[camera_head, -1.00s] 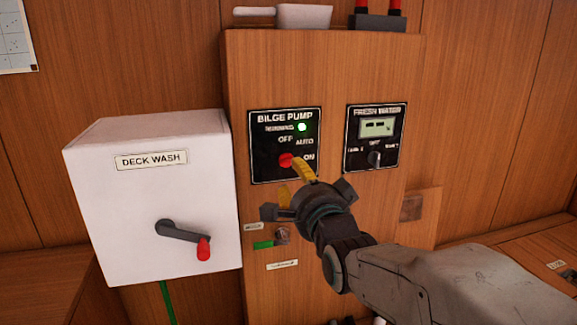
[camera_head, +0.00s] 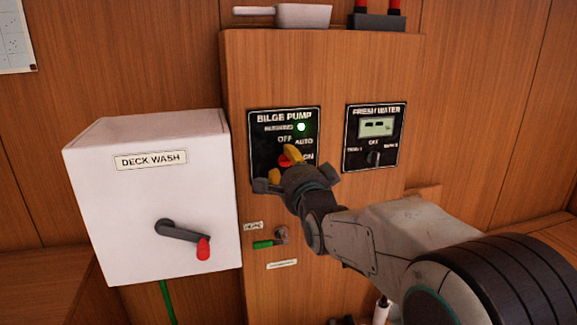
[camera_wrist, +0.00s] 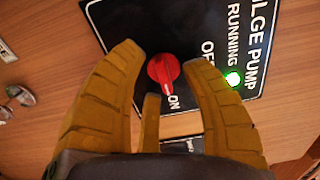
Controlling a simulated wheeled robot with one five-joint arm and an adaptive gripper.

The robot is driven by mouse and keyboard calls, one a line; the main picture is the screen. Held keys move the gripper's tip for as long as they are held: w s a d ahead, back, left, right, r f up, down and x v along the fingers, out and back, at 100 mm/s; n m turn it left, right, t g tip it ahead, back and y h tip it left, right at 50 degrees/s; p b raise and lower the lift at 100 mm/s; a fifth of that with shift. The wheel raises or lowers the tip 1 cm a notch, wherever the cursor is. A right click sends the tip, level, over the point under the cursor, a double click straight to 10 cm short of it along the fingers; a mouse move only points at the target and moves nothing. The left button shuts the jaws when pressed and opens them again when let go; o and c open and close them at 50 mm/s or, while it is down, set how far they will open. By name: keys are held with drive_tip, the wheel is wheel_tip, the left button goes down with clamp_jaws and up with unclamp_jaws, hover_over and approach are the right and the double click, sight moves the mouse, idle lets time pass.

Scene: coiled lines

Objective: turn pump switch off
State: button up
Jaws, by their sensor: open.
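The black bilge pump panel (camera_head: 257,149) is on the wooden cabinet front, with OFF, AUTO and ON labels. Its red rotary knob (camera_wrist: 163,68) has a pointer mark that faces the ON label; in the head view the knob (camera_head: 284,161) is partly hidden by my fingers. The green light (camera_head: 301,127) beside RUNNING is lit. My gripper (camera_head: 282,163) is open in front of the panel. In the wrist view its yellow fingers (camera_wrist: 162,60) spread on either side of the knob, with a gap at each side. A third finger shows below it.
A white deck wash box (camera_head: 127,192) with a red-tipped lever sticks out at left. The fresh water panel (camera_head: 375,137) is to the right. A green-handled valve (camera_head: 265,244) sits below. A white scoop (camera_head: 290,16) lies on the cabinet top.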

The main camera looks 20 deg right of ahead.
drive_tip(key=shift+c, duration=0.3)
clamp_jaws()
idle(0.3)
